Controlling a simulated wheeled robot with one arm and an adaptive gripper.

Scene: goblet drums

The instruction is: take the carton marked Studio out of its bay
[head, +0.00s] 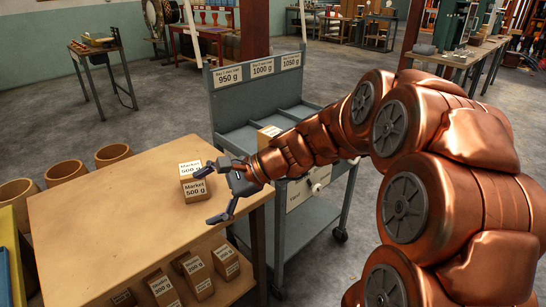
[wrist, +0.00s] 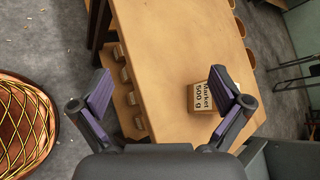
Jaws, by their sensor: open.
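A carton on the table's lower shelf (head: 160,287) carries a label that seems to read Studio 300 g. It stands in a row with other small cartons, and its lower part is cut off by the picture edge. In the wrist view several cartons along the shelf show small, with unreadable labels. My gripper (head: 212,197) is open and empty above the table's right edge. It is beside a carton marked Market 500 g (head: 195,190), which also shows by one finger in the wrist view (wrist: 201,98). I cannot tell whether they touch.
The wooden table (head: 110,225) has a mostly bare top. Drums (head: 66,172) stand along its left side. A grey cart (head: 235,135) with weight signs stands right behind, holding one carton (head: 268,131) partly behind my arm. Open floor lies beyond.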

